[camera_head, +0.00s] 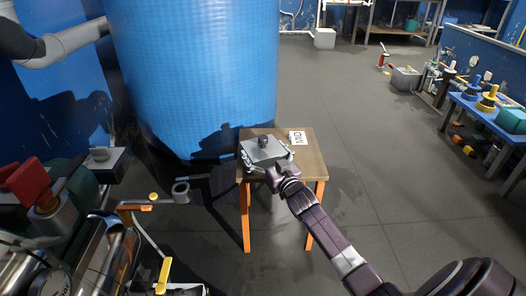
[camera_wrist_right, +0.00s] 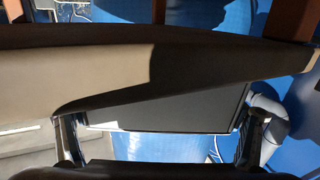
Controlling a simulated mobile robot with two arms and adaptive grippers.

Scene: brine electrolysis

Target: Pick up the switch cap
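The switch cap (camera_head: 264,151) is a flat grey square piece with a dark round knob on top. It sits at the left side of the small wooden table (camera_head: 308,162) in the head view. My right gripper (camera_head: 267,157) is at the cap from its near side, with light fingers spread at its left and right edges. In the right wrist view, the fingers stand wide apart with a dark grey plate (camera_wrist_right: 165,112) between them; whether they touch it is unclear.
A large blue tank (camera_head: 195,70) stands right behind and left of the table. A white marked card (camera_head: 298,138) lies on the tabletop. Pipes and valves crowd the lower left. A blue bench (camera_head: 482,108) stands at far right. Grey floor (camera_head: 375,150) between is clear.

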